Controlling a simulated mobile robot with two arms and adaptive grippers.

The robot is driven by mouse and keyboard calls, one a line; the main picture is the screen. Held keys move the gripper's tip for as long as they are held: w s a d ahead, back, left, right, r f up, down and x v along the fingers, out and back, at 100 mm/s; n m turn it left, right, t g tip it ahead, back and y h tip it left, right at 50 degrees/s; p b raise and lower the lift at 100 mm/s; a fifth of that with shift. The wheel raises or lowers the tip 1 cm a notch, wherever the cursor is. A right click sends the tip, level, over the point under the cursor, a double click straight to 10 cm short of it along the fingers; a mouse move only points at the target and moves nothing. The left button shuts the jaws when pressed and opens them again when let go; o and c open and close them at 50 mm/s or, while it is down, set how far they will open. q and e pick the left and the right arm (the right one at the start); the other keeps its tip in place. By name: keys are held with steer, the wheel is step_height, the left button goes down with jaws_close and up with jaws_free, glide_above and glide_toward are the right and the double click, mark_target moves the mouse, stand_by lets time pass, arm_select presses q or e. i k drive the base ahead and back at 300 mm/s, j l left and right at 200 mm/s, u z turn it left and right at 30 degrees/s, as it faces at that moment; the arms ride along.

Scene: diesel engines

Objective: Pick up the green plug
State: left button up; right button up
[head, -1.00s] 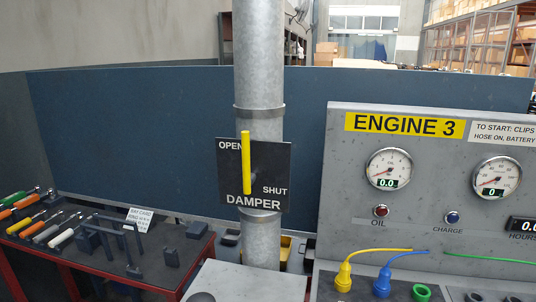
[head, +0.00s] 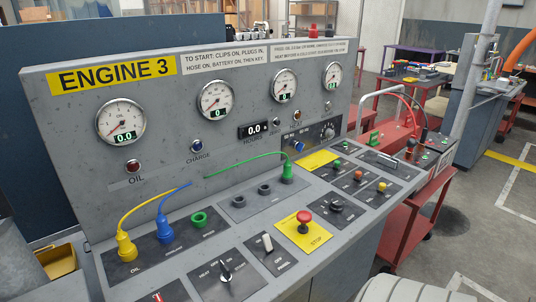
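The green plug (head: 287,173) stands upright on the grey plate (head: 236,212) in the middle of the engine 3 console, right of two dark, empty-looking round sockets (head: 265,189). Its green cable (head: 245,161) arcs left to the console's back panel. A green ring socket (head: 199,219) on the dark plate to the left holds no plug. A yellow plug (head: 126,245) and a blue plug (head: 165,230) stand in the same dark plate, each with its own cable. Neither of my grippers shows in the head view.
A red stop button (head: 304,217), a dark rotary switch (head: 225,272) and a white toggle (head: 267,242) stand up from the console in front of the plug plate. A red cart (head: 411,206) with cables stands at the right.

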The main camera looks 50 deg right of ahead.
mark_target(287, 173)
steer(key=z, duration=1.8)
